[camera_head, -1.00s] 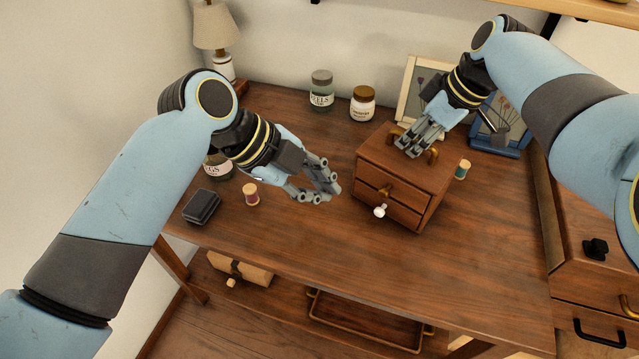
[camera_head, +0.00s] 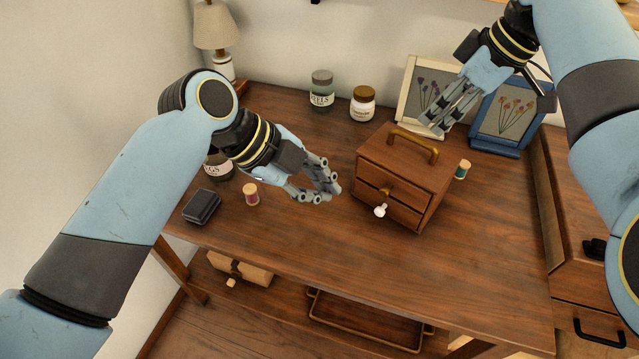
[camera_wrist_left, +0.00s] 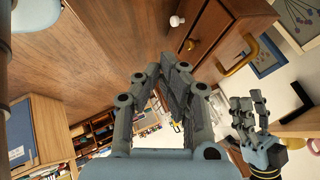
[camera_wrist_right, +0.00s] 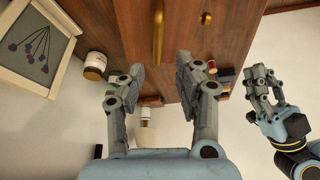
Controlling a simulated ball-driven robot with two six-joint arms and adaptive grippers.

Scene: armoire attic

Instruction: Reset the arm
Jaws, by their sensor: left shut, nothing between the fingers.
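My left gripper (camera_head: 328,188) is shut and empty above the wooden table, left of a small wooden drawer box (camera_head: 400,180). Its fingers fill the middle of the left wrist view (camera_wrist_left: 172,95). My right gripper (camera_head: 440,128) is open and empty, above and behind the box's right side, in front of the picture frames. The right wrist view shows its two fingers (camera_wrist_right: 155,92) apart, with the brass handle (camera_wrist_right: 157,30) of the box beyond them. The handle (camera_head: 432,150) stands clear of the right fingers in the head view.
A cream frame (camera_head: 409,88) and a blue frame (camera_head: 510,151) stand behind the right gripper. Jars (camera_head: 362,104), a lamp (camera_head: 216,28), thread spools (camera_head: 251,195) and a dark case (camera_head: 202,207) stand around the table. The front middle of the table (camera_head: 310,245) is clear.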

